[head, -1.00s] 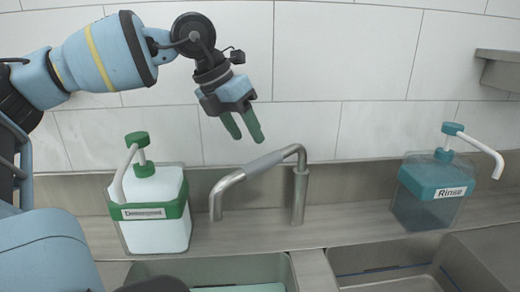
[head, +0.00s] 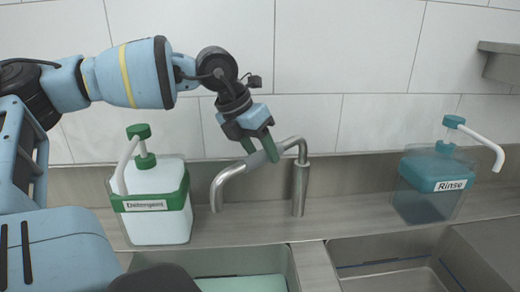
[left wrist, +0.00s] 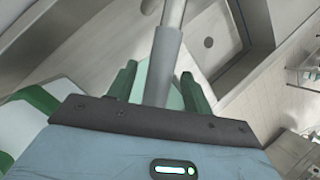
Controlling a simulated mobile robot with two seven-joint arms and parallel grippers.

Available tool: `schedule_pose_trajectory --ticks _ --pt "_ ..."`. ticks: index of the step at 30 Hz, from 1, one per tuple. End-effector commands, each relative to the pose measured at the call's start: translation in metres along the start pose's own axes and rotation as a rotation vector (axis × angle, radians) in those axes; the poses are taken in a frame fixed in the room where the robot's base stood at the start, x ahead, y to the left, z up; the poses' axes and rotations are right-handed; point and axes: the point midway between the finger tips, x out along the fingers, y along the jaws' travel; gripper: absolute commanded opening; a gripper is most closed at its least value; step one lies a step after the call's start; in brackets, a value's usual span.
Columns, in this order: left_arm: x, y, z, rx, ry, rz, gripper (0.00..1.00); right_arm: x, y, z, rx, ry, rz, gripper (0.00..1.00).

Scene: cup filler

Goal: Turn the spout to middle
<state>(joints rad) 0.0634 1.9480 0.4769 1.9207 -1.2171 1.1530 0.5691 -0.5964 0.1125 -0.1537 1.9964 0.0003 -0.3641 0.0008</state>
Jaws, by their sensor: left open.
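The metal spout (head: 234,177) rises from a post (head: 299,190) between the two basins, and its arm bends to the left with the outlet over the left basin's back edge. My left gripper (head: 260,151) is open, its green fingers pointing down at the spout's thicker sleeve section. In the left wrist view the spout's sleeve (left wrist: 161,65) runs between the two open fingers (left wrist: 160,85), one on each side. I cannot tell whether either finger touches it. My right gripper is not in view.
A detergent bottle (head: 155,222) with a green pump stands left of the spout. A teal rinse bottle (head: 430,203) stands at the right. The left basin (head: 140,264) and right basin (head: 345,252) lie in front, with a divider (head: 318,268) between. The tiled wall is close behind.

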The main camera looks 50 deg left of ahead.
Motion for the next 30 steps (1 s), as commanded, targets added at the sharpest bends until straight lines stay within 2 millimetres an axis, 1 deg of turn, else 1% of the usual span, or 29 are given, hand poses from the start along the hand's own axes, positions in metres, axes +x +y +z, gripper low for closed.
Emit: schedule_pose_trajectory --ticks 7,8,18,19,30 --pt "0.001 0.000 0.000 0.001 0.000 0.000 0.50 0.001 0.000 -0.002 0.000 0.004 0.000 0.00" --pt "0.001 0.000 0.000 0.001 0.000 0.000 0.48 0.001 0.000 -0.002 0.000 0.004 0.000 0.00" --pt "0.001 0.000 0.000 0.001 0.000 0.000 0.03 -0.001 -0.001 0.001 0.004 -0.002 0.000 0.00" --pt "0.001 0.000 0.000 0.001 0.000 0.000 0.00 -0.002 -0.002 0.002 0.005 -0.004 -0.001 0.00" --pt "0.002 0.001 0.002 -0.007 -0.001 0.003 0.00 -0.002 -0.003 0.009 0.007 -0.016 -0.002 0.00"
